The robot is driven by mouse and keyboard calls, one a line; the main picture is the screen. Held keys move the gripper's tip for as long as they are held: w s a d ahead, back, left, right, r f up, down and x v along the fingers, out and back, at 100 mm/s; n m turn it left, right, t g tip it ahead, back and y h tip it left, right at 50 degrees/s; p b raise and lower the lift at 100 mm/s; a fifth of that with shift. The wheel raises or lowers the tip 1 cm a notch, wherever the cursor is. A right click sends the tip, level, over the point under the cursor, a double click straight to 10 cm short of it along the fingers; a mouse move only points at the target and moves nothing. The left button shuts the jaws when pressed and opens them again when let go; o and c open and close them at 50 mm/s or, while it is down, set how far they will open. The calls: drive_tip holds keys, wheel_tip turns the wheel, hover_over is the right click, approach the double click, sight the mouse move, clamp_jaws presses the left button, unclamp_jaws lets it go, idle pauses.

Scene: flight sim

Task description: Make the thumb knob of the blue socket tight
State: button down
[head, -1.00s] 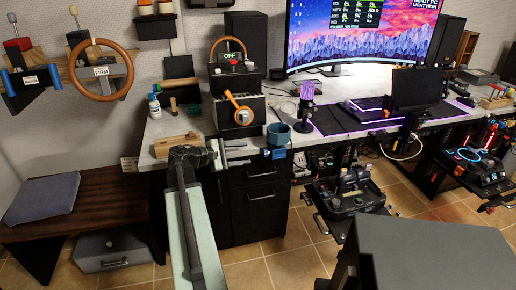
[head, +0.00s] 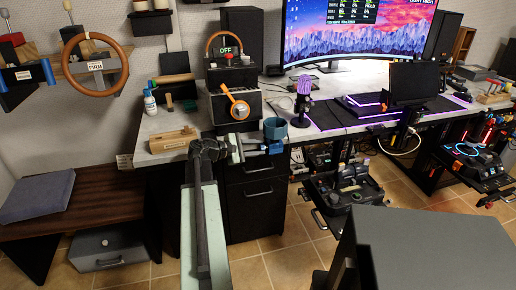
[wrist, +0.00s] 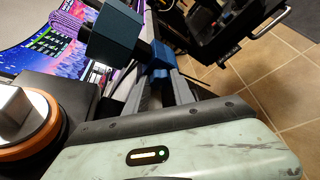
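The blue socket (head: 275,129) is a cup-like, many-sided holder at the desk's front edge in the head view. A smaller blue part (head: 276,148) sits just below it at the edge; I take this to be its clamp and thumb knob. In the wrist view the socket (wrist: 114,36) is at upper left, and blue parts (wrist: 158,54) lie at my fingertips. My gripper (head: 262,150) reaches in from the left, close to the lower blue part. Its fingers (wrist: 163,82) stand apart around or just short of this part; I cannot tell whether they touch it.
The desk edge and black drawers (head: 258,207) lie by my arm. A black box with an orange lever (head: 238,106) stands left of the socket, and a wooden block (head: 174,139) farther left. Tiled floor (head: 275,258) is open in front.

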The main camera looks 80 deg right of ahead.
drive_tip(key=shift+d, duration=0.25)
drive_tip(key=shift+a, duration=0.2)
drive_tip(key=shift+a+f+m+h+b, duration=0.1)
drive_tip(key=shift+f+m+h+b, duration=0.1)
drive_tip(key=shift+m+h+b, duration=0.4)
drive_tip(key=m+b, duration=0.2)
drive_tip(key=shift+f+h+b, duration=0.15)
drive_tip(key=shift+h+b, duration=0.15)
drive_tip(key=shift+h, duration=0.1)
drive_tip(key=shift+a+m+h+b, duration=0.1)
drive_tip(key=shift+m+h+b, duration=0.25)
drive_tip(key=shift+m, duration=0.25)
drive_tip(key=c, duration=1.1)
unclamp_jaws()
drive_tip(key=shift+o, duration=0.2)
